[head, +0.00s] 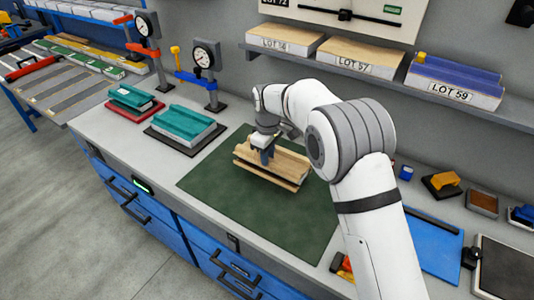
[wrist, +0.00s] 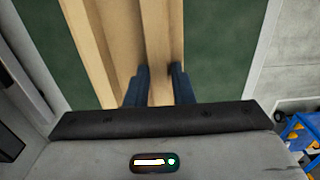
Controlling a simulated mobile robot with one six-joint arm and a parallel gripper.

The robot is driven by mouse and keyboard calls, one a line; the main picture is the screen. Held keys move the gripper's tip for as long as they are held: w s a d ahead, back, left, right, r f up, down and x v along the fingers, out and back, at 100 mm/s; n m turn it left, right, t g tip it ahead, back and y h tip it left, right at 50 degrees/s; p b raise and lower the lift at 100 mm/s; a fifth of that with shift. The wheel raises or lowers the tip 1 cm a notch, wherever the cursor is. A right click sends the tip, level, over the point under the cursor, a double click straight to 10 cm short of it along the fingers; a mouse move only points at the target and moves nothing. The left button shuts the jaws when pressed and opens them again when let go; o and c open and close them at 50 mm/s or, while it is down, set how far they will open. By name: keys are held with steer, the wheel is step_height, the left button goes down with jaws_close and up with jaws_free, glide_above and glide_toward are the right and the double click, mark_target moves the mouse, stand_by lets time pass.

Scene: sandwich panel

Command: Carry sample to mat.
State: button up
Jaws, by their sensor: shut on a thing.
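The sample is a wood-coloured sandwich panel (head: 282,165) with a raised rib along its top. It is over the green mat (head: 215,180) on the workbench; I cannot tell whether it touches the mat. My gripper (head: 265,157) is shut on the rib, with one dark finger on each side of it. In the wrist view the panel (wrist: 110,50) runs away from the fingers, and my gripper (wrist: 160,85) holds the rib between its fingertips. Green mat (wrist: 215,50) shows on both sides of the panel. My arm hides the mat's right part in the head view.
Teal samples lie on a black pad (head: 160,138) and a red pad (head: 125,112) to the left. Two gauge stands (head: 207,70) are behind them. A shelf (head: 400,80) with labelled lots hangs behind my arm. Small tools and a blue pad (head: 435,245) lie to the right.

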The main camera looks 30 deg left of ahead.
mark_target(268, 172)
steer(key=shift+f, duration=0.25)
steer(key=shift+f, duration=0.15)
steer(key=shift+f+b, duration=1.2)
steer(key=shift+f, duration=0.55)
steer(key=shift+f, duration=0.3)
steer(key=o, duration=1)
step_height(268, 172, up, 7)
steer(key=shift+r+b, duration=0.15)
steer(key=shift+b, duration=0.7)
steer(key=shift+d+r, duration=0.1)
steer(key=shift+r, duration=0.2)
